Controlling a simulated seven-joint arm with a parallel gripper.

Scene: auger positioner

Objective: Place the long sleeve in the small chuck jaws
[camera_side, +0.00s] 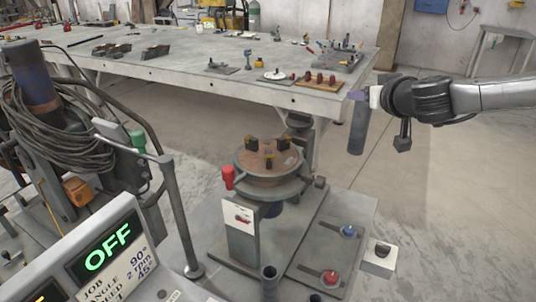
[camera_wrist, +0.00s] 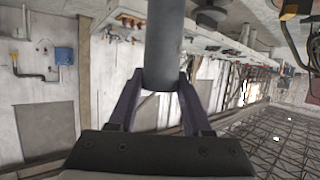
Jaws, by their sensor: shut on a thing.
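A long grey sleeve (camera_side: 358,130) hangs upright from my gripper (camera_side: 360,97) at the right of the side view. My gripper is shut on its upper end. In the wrist view the sleeve (camera_wrist: 164,40) sits between the two purple fingers of my gripper (camera_wrist: 162,82) and runs out of the top of the picture. The chuck (camera_side: 268,164) is a round brown plate on a positioner. Its small jaws (camera_side: 269,148), dark with yellow parts, stand on top around an empty centre. The sleeve is to the right of the chuck, well apart from it.
A long grey workbench (camera_side: 180,65) with fixtures and tools runs behind. A red-topped lever (camera_side: 228,178) stands at the chuck's left. The base plate carries red and blue knobs (camera_side: 348,231). A control panel (camera_side: 105,255) reads OFF.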

